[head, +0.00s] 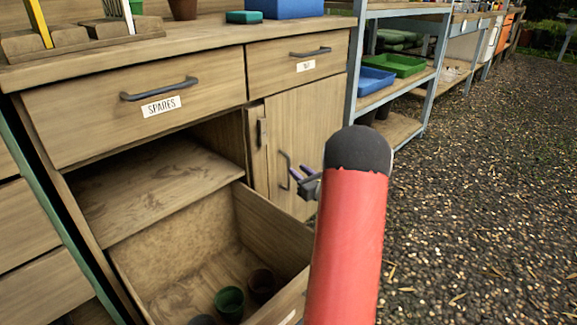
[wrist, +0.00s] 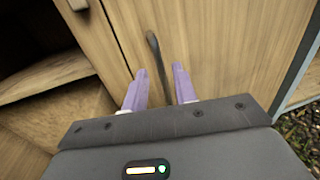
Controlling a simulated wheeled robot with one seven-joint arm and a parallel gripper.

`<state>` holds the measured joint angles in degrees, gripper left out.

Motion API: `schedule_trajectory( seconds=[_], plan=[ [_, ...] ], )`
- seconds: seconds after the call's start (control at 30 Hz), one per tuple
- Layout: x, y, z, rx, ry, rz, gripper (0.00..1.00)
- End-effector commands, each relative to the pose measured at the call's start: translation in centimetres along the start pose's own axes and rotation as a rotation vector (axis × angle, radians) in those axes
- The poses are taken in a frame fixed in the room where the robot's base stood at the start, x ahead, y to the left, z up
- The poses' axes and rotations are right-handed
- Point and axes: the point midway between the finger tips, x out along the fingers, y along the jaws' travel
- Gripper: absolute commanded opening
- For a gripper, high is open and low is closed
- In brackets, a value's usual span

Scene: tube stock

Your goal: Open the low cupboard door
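The low cupboard door (head: 312,125) is wooden and looks shut, below a small labelled drawer in the head view. Its dark upright bar handle (head: 284,170) is near its left edge. In the wrist view the door (wrist: 215,40) fills the upper middle, and the handle (wrist: 153,50) runs down between my fingers. My gripper (head: 302,173) has two purple fingers, seen apart in the wrist view (wrist: 158,88), one on each side of the handle's line. Whether they touch the handle I cannot tell. My red forearm hides the door's lower right.
A deep lower drawer (head: 275,225) stands pulled out left of the door, with a green pot (head: 229,303) and dark pots inside. A wooden catch (head: 262,132) sits left of the door. A metal shelf rack (head: 353,90) stands to the right; the gravel (head: 480,190) beyond is open.

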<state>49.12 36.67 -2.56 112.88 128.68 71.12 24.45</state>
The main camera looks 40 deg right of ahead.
Motion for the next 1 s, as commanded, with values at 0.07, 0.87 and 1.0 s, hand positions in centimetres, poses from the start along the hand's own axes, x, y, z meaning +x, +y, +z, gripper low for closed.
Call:
schedule_trajectory(
  seconds=[0.07,0.87,1.0],
  plan=[
    [1.4,0.2,0.0,-0.001,-0.001,0.005,0.28],
    [6.3,0.2,0.1,-0.002,0.002,0.004,0.12],
    [6.3,0.2,0.1,-0.002,0.002,0.004,0.00]
  ],
)
